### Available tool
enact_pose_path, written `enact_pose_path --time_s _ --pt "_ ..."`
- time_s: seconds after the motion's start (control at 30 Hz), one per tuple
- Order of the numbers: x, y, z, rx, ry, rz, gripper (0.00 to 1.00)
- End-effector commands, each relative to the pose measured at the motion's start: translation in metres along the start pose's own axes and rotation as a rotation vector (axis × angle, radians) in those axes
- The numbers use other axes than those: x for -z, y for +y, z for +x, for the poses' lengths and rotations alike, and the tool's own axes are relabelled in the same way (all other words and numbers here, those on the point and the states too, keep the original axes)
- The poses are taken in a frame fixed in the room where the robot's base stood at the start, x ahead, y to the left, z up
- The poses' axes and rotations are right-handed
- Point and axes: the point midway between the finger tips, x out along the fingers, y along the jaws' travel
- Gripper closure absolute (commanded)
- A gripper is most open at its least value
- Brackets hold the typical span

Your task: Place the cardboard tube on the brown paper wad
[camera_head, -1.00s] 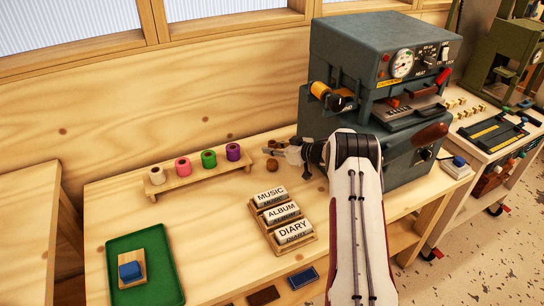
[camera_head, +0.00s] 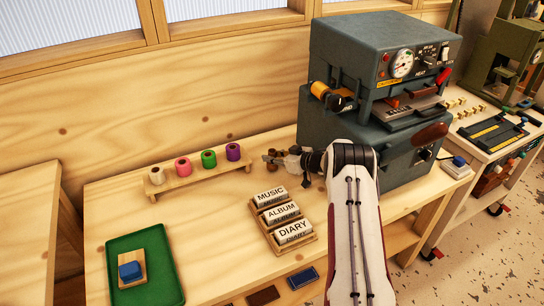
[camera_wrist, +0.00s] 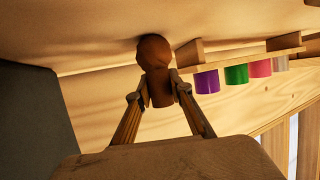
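In the wrist view, my gripper (camera_wrist: 160,92) has its two fingers on either side of a short brown cardboard tube (camera_wrist: 161,92), apparently touching both sides. The rounded brown paper wad (camera_wrist: 153,50) shows directly at the tube's far end, against the bench surface. Tube and wad overlap in this view; I cannot tell whether they touch or a small gap remains. The tube and wad are small and partly hidden there.
The wooden rack (camera_head: 192,180) holds white, pink, green and purple rolls left of my gripper. The grey press (camera_head: 365,95) stands close on the right. A label holder (camera_head: 283,215) with MUSIC, ALBUM and DIARY lies in front. A green tray (camera_head: 160,290) is at front left.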

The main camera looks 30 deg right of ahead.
Motion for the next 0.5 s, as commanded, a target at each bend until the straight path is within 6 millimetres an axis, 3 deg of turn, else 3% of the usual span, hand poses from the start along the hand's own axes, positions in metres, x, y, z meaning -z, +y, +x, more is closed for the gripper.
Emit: enact_pose_path --time_s 0.07,0.5 --pt "0.0002 0.0001 -0.0001 0.0 0.0 0.0 0.63" --pt "0.002 0.0001 -0.0008 0.0 0.0 0.0 0.63"
